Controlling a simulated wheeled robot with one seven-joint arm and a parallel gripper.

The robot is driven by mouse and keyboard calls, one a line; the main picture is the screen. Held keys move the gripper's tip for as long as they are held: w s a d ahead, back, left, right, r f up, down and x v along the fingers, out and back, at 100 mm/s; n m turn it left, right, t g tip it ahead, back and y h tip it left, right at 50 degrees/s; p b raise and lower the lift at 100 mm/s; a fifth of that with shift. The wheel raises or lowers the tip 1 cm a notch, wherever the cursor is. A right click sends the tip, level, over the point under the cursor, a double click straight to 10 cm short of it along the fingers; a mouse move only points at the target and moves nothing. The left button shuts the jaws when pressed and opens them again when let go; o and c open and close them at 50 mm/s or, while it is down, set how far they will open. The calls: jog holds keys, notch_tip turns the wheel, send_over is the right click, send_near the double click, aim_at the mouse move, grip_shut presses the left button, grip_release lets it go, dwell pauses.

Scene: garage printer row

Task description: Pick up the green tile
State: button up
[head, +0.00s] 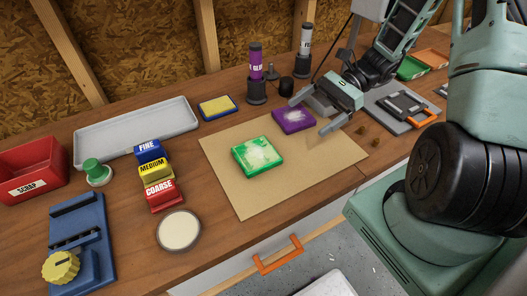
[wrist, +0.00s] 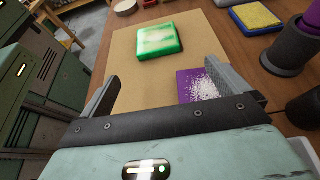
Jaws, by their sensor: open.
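The green tile (head: 258,155) lies flat on a brown sheet, with a pale whitish patch on its top. In the wrist view the green tile (wrist: 160,39) is beyond the fingers, ahead of my gripper. My gripper (head: 309,111) is open and empty, to the right of the green tile and near the purple tile (head: 293,120). In the wrist view my gripper (wrist: 176,88) has its fingers wide apart, and the purple tile (wrist: 204,86) shows beside the right finger with white powder on it.
The brown sheet (head: 235,195) is clear around the green tile. Nearby are a blue and yellow sponge (head: 218,107), FINE (head: 150,151), MEDIUM (head: 156,170) and COARSE (head: 163,194) blocks, a round pale dish (head: 178,231), a long grey tray (head: 135,131) and a red SCRAP bin (head: 32,172).

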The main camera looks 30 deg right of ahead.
jog(key=p, duration=0.1)
send_near(257, 153)
jog(key=a, duration=0.1)
jog(key=a+f, duration=0.2)
jog(key=shift+w, duration=0.25)
jog(key=shift+s+r+p+x, duration=0.15)
jog(key=shift+p+x, duration=0.15)
jog(key=shift+x, duration=1)
jog(key=shift+s+r+p+x, duration=0.1)
jog(key=shift+r+p+x, duration=0.15)
jog(key=shift+x, duration=1.05)
jog(key=shift+a, duration=0.15)
jog(key=c, duration=0.9)
